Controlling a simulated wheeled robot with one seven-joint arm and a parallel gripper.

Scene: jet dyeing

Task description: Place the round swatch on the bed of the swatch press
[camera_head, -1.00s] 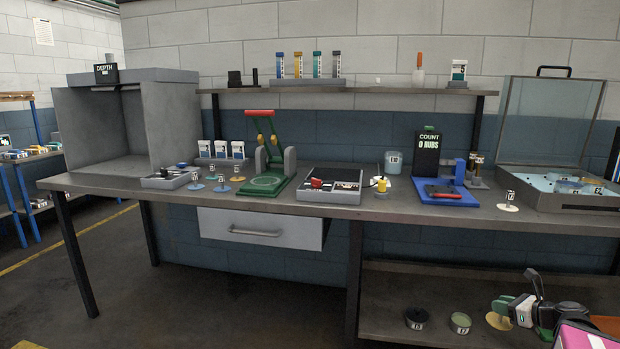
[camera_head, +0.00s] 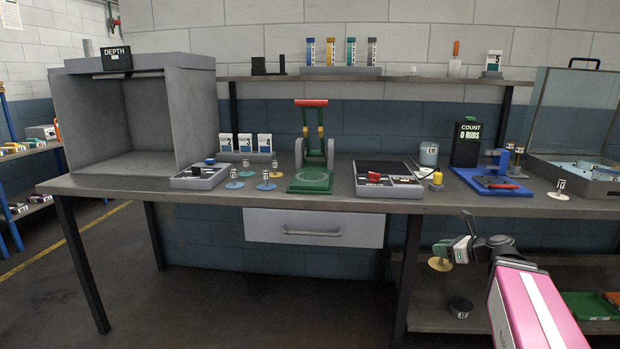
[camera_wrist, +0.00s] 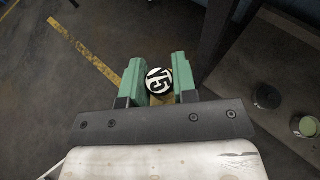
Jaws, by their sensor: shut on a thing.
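My gripper (camera_head: 443,249) is shut on the round swatch, a yellowish disc (camera_head: 440,265) with a small knob on top. It holds the swatch in the air in front of the bench, below the tabletop and to the right of the press. In the wrist view the green fingers (camera_wrist: 159,85) close on the dark knob (camera_wrist: 158,81) with white markings; the disc is mostly hidden beneath it. The swatch press (camera_head: 316,148) stands on the bench, green with a raised red handle. Its green bed (camera_head: 310,181) bears a ring outline and is empty.
Several small knobbed swatches (camera_head: 266,186) lie left of the press. A grey control box (camera_head: 389,180) stands right of it, a grey booth (camera_head: 135,115) far left. The bench front edge and drawer (camera_head: 313,229) lie before the press; a lower shelf (camera_head: 430,318) is beneath.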

